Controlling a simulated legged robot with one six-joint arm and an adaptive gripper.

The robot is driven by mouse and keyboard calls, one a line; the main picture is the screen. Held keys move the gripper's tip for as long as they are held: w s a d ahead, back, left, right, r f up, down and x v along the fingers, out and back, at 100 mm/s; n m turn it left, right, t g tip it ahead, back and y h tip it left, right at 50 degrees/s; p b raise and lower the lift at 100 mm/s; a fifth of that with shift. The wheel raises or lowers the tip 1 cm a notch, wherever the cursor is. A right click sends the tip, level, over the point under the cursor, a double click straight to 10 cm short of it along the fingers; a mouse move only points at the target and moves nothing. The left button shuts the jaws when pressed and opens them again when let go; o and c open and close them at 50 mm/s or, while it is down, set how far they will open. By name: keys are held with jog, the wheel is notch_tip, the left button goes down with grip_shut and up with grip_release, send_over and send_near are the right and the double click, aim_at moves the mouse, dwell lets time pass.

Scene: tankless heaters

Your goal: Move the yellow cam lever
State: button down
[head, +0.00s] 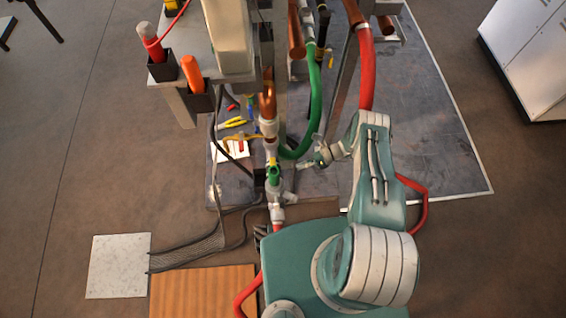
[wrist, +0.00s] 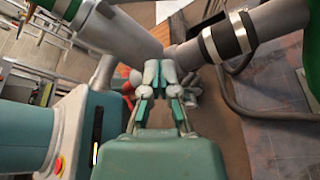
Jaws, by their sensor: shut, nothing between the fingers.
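A yellow lever-like piece (head: 243,137) shows in the head view, reaching left from the vertical pipe run (head: 270,150). I cannot tell for sure that it is the cam lever. A green-collared fitting (head: 274,172) sits lower on the same run. My gripper (head: 302,167) is just right of that fitting, apart from or barely touching it; I cannot tell which. In the wrist view, my gripper (wrist: 160,74) is shut and empty, its fingertips close below a grey pipe (wrist: 128,38) and a banded pipe (wrist: 235,35). No yellow lever is clear there.
A green hose (head: 314,105) curves down behind my gripper, and a red hose (head: 366,70) hangs above my arm. Yellow pliers (head: 235,122) lie on the base plate. A tool shelf (head: 190,50) stands at upper left. A white cabinet (head: 530,55) is far right.

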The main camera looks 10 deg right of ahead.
aim_at(271, 162)
jog(key=x, duration=0.9)
jog(key=shift+d, duration=0.1)
jog(key=shift+w+a+r, duration=0.2)
jog(key=shift+w+r, duration=0.25)
jog(key=shift+r, duration=0.1)
jog(key=shift+w+a+r, duration=0.2)
jog(key=shift+w+r, duration=0.2)
jog(key=shift+r, duration=0.15)
jog(key=shift+w+r, duration=0.25)
jog(key=shift+r, duration=0.15)
jog(key=shift+w+r+n+t, duration=0.2)
jog(key=shift+r+n+t, duration=0.1)
jog(key=shift+r+n, duration=0.15)
jog(key=shift+w+r+n+t+h, duration=0.15)
jog(key=shift+r+n+t, duration=0.1)
jog(key=shift+r+n, duration=0.3)
jog(key=shift+w+r+n+t+h, duration=0.15)
jog(key=shift+r+n+t, duration=0.1)
jog(key=shift+r+n, duration=0.25)
jog(key=shift+r, duration=0.3)
